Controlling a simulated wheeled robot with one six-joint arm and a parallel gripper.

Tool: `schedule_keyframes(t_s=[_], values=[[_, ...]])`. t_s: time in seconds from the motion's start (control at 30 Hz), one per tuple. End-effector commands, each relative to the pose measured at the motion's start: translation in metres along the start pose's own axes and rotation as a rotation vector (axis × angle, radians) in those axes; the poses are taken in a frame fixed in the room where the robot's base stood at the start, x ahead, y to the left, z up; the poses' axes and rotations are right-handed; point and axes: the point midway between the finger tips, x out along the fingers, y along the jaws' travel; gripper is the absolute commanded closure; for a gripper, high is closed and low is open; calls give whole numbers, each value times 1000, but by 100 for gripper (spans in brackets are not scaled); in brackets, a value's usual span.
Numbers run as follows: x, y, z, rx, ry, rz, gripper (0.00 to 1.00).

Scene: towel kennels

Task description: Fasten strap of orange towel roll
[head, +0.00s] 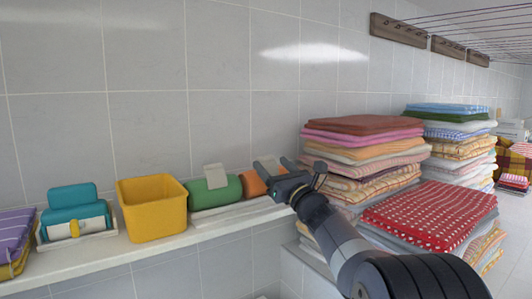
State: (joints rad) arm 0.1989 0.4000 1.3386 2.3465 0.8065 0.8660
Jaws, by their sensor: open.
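The orange towel roll (252,186) lies on the white ledge, right of the green roll. My arm's end covers much of it, and its strap cannot be made out. My gripper (273,166) is open, with its two fingers apart at the right part of the orange roll. I cannot tell whether they touch it. Nothing shows held between the fingers.
The green roll (214,192) has a pale flap (216,176) standing up. A yellow bin (152,209) and teal rolled towels (75,208) stand further left on the ledge (135,249). Folded towel stacks (365,150) stand close on the right. A tiled wall rises behind.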

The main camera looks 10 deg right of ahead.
Motion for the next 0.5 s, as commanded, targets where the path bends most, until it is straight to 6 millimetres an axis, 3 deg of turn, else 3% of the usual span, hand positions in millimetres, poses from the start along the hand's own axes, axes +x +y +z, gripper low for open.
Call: schedule_keyframes(t_s=[0.03, 0.2, 0.5], values=[[12, 0, 3, 1, 0, 2, 33], [33, 0, 2, 1, 0, 1, 33], [42, 0, 0, 0, 0, 0, 33]])
